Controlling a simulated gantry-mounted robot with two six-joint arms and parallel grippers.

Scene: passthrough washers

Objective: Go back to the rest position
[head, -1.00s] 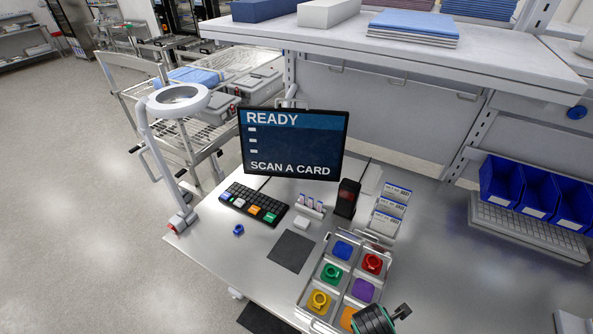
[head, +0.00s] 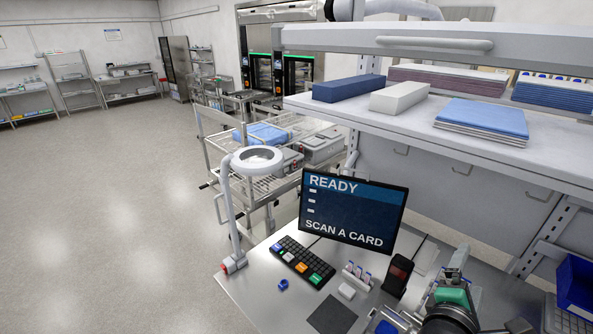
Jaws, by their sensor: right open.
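My right gripper (head: 452,277) shows at the lower right of the head view, above the bench and close to the camera. It is open, and I see nothing held in it. Its dark wrist covers part of the bench and most of the tray of coloured pieces. A blue piece (head: 386,327) shows at the bottom edge beside the wrist. My left gripper is not in view.
A monitor (head: 352,210) reads READY, SCAN A CARD. The keypad (head: 302,261), red-fronted scanner (head: 398,272) and magnifier lamp (head: 258,159) stand on the bench. A shelf (head: 400,117) with boxes overhangs behind; blue bins (head: 576,285) are at right. Open floor lies left.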

